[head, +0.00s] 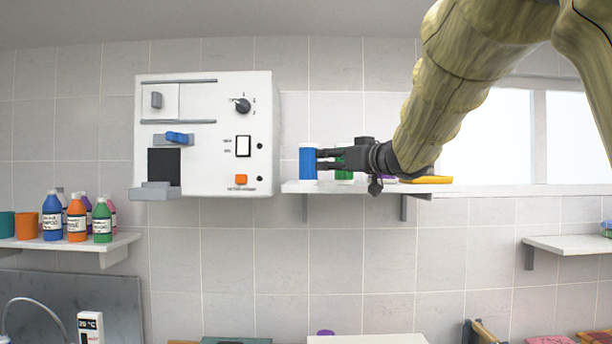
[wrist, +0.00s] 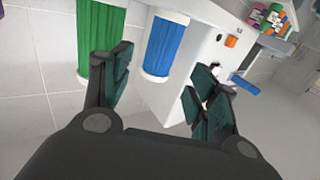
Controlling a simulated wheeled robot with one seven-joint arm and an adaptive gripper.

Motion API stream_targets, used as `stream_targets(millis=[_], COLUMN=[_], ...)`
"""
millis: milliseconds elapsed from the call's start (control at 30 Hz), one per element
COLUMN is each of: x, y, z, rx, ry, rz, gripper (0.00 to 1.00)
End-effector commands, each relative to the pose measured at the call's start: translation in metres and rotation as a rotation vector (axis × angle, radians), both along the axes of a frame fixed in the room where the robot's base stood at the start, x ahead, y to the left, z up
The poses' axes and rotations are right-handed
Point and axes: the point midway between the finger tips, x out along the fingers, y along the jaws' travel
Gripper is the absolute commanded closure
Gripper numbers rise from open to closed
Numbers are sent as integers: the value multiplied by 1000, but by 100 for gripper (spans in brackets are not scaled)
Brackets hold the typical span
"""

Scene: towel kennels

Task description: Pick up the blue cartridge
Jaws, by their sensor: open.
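The blue cartridge (head: 308,162) stands upright at the left end of a small wall shelf (head: 330,187) in the head view. In the wrist view the blue cartridge (wrist: 165,46) appears between and beyond my open fingertips. My gripper (head: 322,160) reaches in from the right at the cartridge's height, its fingertips close to the cartridge's right side. The wrist view also shows my gripper (wrist: 158,82), open, with nothing held. From the head view I cannot tell whether the fingers touch the cartridge.
A green cartridge (wrist: 98,40) stands beside the left finger in the wrist view. A yellow item (head: 428,179) lies at the shelf's right end. A white wall machine (head: 210,95) hangs left of the shelf. Several bottles (head: 77,222) stand on a lower left shelf.

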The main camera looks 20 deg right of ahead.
Motion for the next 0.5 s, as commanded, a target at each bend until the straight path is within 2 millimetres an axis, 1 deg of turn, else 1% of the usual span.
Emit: stream_targets(millis=[167,400,500], x=[9,39,48], y=[0,9,13], z=[1,2,2], rx=[1,-1,0], ry=[-1,2,1], rz=[-3,-4,-4], gripper=[40,40,40])
